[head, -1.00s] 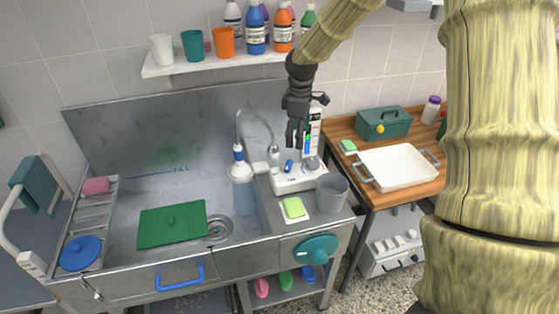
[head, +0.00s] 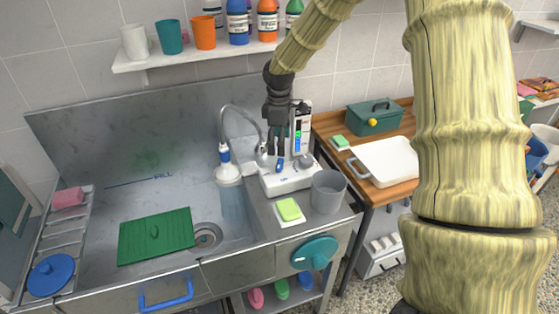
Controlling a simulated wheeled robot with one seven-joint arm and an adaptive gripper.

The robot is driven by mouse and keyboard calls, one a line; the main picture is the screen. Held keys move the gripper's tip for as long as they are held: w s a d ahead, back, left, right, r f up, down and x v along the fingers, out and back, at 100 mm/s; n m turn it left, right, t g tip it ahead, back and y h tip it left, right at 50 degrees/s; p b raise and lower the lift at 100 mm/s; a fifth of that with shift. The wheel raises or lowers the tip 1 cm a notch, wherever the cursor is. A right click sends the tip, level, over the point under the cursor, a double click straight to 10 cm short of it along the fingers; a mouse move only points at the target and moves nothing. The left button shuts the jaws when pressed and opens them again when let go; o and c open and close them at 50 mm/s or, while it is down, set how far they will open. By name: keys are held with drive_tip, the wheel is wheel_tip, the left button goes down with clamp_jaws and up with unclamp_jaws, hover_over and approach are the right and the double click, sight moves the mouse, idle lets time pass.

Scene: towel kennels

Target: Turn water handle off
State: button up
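A white unit (head: 285,180) stands on the counter right of the sink. A small blue handle (head: 280,167) shows on its front, with a grey knob (head: 305,160) to the right. A grey hose rises from beside the unit and bends down to a white and blue spray head (head: 227,170). A pale bluish column, apparently water (head: 234,208), shows below the head over the sink. My gripper (head: 277,153) points down just above the blue handle; contact and finger gap are unclear. A large teal knob (head: 314,253) is on the counter's front.
A grey cup (head: 328,191) and a green sponge (head: 289,209) stand close to the unit. A green board (head: 156,236) lies in the sink (head: 105,215). A shelf (head: 190,55) with cups and bottles hangs above. A white tray (head: 386,161) is at right.

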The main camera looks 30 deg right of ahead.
sight(280, 163)
drive_tip(key=shift+d+f+p, duration=0.1)
drive_tip(key=shift+f+p, duration=1.05)
drive_tip(key=shift+f, duration=3)
drive_tip(key=c, duration=1)
